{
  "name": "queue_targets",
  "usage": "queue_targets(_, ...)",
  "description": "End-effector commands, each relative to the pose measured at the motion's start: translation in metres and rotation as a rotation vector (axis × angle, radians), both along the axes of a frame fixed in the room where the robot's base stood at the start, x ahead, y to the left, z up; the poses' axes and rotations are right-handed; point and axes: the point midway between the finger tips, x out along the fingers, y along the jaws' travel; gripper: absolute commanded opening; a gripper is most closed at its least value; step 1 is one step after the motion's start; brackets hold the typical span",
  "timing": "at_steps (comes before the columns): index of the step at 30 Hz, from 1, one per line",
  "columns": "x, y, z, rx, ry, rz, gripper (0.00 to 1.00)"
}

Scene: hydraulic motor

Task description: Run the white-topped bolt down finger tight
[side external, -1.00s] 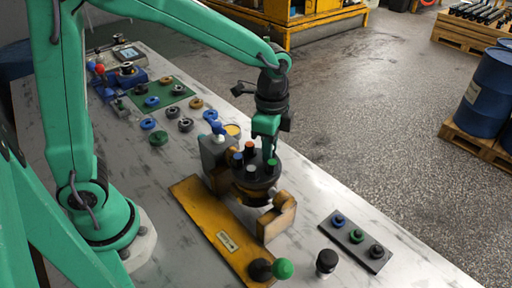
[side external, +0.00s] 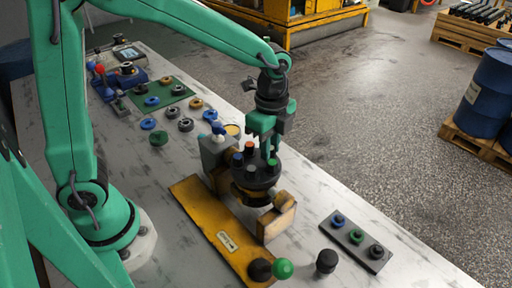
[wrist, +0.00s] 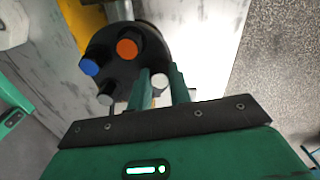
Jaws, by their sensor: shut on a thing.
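The dark round motor (side external: 256,181) sits upright in the yellow fixture, with several coloured bolt heads standing up from its top face. In the wrist view, the white-topped bolt (wrist: 160,82) shows between the two fingers of my gripper (wrist: 161,88), which is shut on it. In the side view, my gripper (side external: 263,150) points down over the motor's far right side and hides that bolt. An orange-topped bolt (wrist: 127,48), a blue-topped bolt (wrist: 88,67) and a grey-topped bolt (wrist: 105,98) stand beside it. A green top (side external: 272,162) shows in the side view.
The yellow fixture (side external: 226,235) has a green-knobbed handle (side external: 282,268) at its near end. A black knob (side external: 326,261) and a dark strip with several small parts (side external: 355,240) lie to the right. Loose rings and a green mat (side external: 165,97) lie farther back.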

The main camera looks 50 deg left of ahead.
Motion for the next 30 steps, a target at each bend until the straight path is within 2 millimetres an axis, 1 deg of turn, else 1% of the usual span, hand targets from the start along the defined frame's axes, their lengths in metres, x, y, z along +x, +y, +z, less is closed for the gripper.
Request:
queue_targets(4, -0.0001, 0.0002, -0.0006, 0.000, 0.001, -0.017, 0.05)
queue_targets(7, -0.0002, 0.0002, -0.0006, 0.000, 0.001, -0.061, 0.05)
queue_targets(15, -0.0002, 0.0002, -0.0006, 0.000, 0.001, -0.260, 0.05)
queue_targets(19, -0.0002, 0.0002, -0.0007, 0.000, 0.001, -0.329, 0.05)
queue_targets(30, -0.0003, 0.0003, -0.0007, 0.000, 0.001, -0.350, 0.05)
